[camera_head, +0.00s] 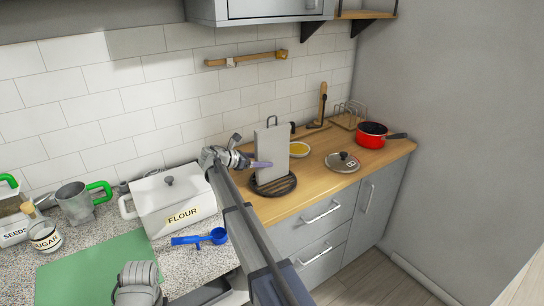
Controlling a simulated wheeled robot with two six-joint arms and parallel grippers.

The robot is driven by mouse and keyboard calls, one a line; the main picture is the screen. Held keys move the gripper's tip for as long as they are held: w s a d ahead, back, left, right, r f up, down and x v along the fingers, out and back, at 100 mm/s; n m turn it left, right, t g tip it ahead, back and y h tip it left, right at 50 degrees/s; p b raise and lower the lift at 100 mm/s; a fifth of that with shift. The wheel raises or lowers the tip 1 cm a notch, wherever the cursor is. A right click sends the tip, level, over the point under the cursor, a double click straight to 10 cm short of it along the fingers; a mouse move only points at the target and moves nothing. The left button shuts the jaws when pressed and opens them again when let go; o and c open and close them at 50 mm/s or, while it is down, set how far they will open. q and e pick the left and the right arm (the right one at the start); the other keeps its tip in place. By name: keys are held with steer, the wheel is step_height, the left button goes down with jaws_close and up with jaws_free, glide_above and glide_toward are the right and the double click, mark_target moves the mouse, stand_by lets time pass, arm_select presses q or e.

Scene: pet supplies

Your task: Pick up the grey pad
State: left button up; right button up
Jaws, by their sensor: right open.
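A flat light-grey slab (273,148), the only thing that looks like the grey pad, stands upright on a round dark slatted base (284,187) on the wooden counter. A thin metal loop rises behind it. My right gripper (248,157) is open, just left of the slab. One finger reaches across the slab's lower front in the picture; I cannot tell whether it touches. My right arm crosses up from the bottom.
A white FLOUR box (171,198), a blue scoop (200,238) and a green mat (97,268) lie to the left. The wooden front edge is clear.

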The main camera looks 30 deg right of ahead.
mark_target(269, 160)
steer(key=b+x, duration=0.1)
steer(key=x, duration=0.3)
steer(key=shift+w, duration=0.1)
steer(key=shift+c, duration=0.2)
jaws_close()
stand_by(0.3)
